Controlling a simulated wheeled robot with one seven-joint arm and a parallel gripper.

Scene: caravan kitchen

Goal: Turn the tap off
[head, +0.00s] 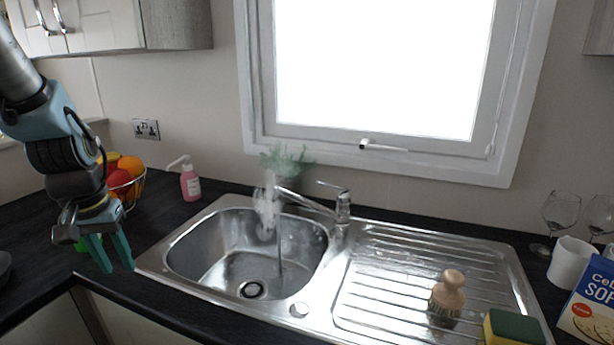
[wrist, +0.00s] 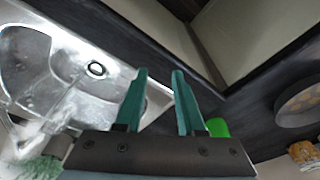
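The chrome tap (head: 342,207) stands at the back of the steel sink, between the bowl and the drainer. Its lever (head: 331,185) sticks out to the left above the body, and its spout (head: 303,201) points left over the bowl. A thin stream of water (head: 280,250) falls from the spout into the bowl. My gripper (head: 108,256) hangs at the left, over the counter's front edge, well apart from the tap. Its two green fingers are spread and empty; they also show in the wrist view (wrist: 160,75). The tap is not clear in the wrist view.
The sink bowl (head: 190,262) lies between my gripper and the tap. A pink soap bottle (head: 190,185), a fruit bowl (head: 130,190) and a leafy plant (head: 284,160) stand along the back. A brush (head: 447,295) and sponge (head: 513,328) sit on the drainer; glasses (head: 560,212) stand right.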

